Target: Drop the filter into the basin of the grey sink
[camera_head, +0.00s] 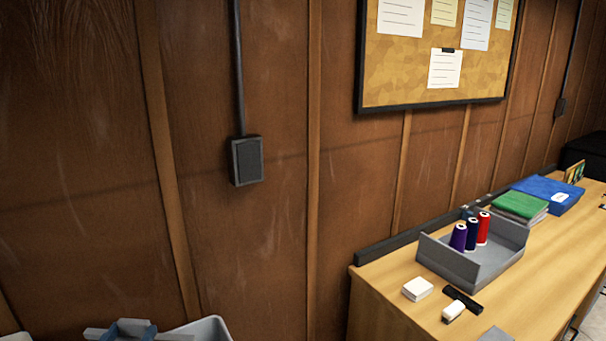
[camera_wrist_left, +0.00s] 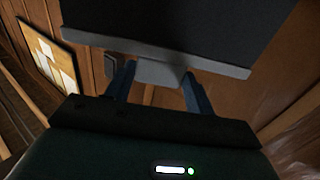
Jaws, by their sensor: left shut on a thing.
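The filter (camera_wrist_left: 175,30) is a dark flat panel with a light grey edge and a small grey tab, filling the top of the left wrist view. My left gripper (camera_wrist_left: 160,82) is shut on the tab, one blue finger on each side. In the head view, the gripper (camera_head: 130,330) shows only at the bottom left edge, with part of the filter's grey edge (camera_head: 180,330) beside it. The pale grey rim of what looks like the sink (camera_head: 212,325) shows just right of the gripper. Its basin is mostly cut off below. My right gripper is not in view.
A wooden table (camera_head: 385,300) stands at right with a grey tray (camera_head: 450,262) of thread spools, a white block (camera_head: 417,289), and green (camera_head: 520,206) and blue (camera_head: 548,195) stacks. A wood-panelled wall (camera_head: 260,240) with a cork board (camera_head: 420,65) runs behind.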

